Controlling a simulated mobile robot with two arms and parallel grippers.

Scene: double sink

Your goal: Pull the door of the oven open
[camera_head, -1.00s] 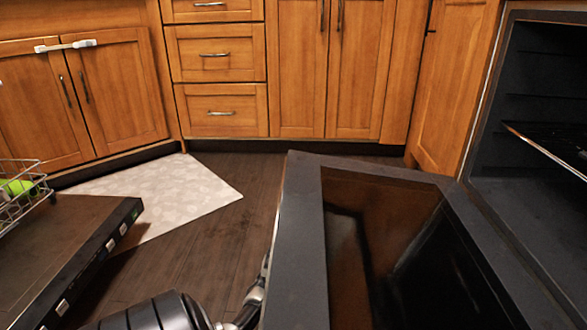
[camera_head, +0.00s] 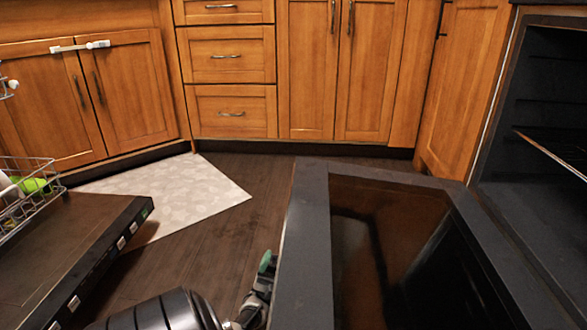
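The oven door (camera_head: 309,240) is swung down and out from the oven, with its dark glass inner face (camera_head: 400,245) turned up toward me. The oven cavity (camera_head: 545,120) is open at the right, with a wire rack (camera_head: 555,155) inside. One of my grippers (camera_head: 264,285) is at the left, outer side of the door, at the end of a dark arm that comes in from the bottom. Its fingers are mostly hidden by the door edge, so I cannot tell whether it grips the handle. My other gripper is not in view.
An open dishwasher door (camera_head: 75,245) with a wire basket (camera_head: 25,205) is at the left. A pale mat (camera_head: 175,200) lies on the dark wood floor (camera_head: 225,235). Wooden cabinets (camera_head: 340,70) line the back. Some floor is free between the dishwasher and oven doors.

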